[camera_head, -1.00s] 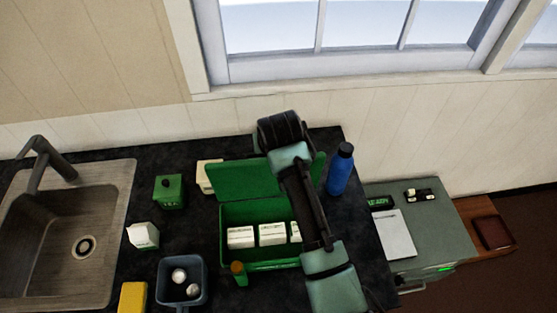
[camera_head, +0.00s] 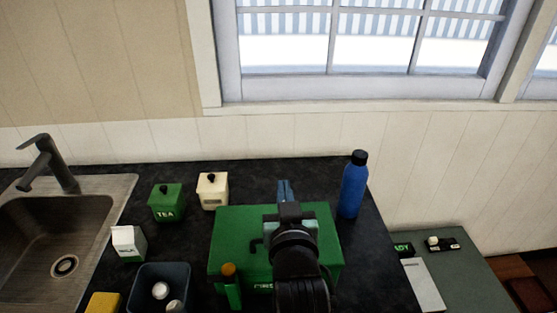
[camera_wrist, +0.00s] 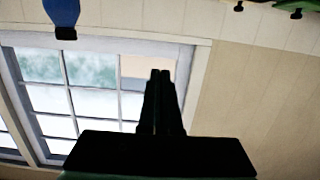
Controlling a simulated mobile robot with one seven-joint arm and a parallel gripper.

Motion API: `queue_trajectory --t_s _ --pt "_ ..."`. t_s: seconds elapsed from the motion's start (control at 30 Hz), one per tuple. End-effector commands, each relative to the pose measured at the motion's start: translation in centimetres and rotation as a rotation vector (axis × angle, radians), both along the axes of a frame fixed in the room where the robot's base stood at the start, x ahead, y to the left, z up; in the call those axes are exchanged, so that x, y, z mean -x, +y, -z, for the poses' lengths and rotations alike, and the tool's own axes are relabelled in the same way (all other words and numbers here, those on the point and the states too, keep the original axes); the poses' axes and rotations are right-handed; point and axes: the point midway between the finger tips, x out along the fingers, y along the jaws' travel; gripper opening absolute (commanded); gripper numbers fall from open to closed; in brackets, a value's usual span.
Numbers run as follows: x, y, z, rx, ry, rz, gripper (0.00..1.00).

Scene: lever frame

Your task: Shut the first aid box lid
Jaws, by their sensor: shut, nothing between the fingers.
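The first aid box (camera_head: 262,286) is green and stands on the dark counter. Its green lid (camera_head: 232,228) lies down over the top and hides the white packs inside. My arm covers part of the lid's right side, so I cannot tell whether it sits fully flush there. My gripper (camera_head: 284,188) is over the lid's back edge, its fingers shut and empty, pointing towards the wall. In the wrist view the shut fingers (camera_wrist: 160,73) stand out against the window and wall, and the box is not seen.
A blue bottle (camera_head: 354,187) stands right of the box. A green tea canister (camera_head: 166,205), a cream canister (camera_head: 213,193) and a milk carton (camera_head: 128,243) stand left. An orange-capped green bottle (camera_head: 231,290) is in front, near a dark container (camera_head: 150,277). The sink (camera_head: 30,235) is far left.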

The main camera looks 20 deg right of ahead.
Motion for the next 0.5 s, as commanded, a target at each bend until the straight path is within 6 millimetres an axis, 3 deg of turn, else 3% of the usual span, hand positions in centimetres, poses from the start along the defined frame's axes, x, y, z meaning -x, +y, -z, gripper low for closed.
queue_trajectory --t_s 0.03,0.5 --pt "0.5 0.2 1.5 0.006 -0.031 -0.001 0.00" --pt "3.8 1.2 4.9 0.090 -0.316 -0.002 0.00"
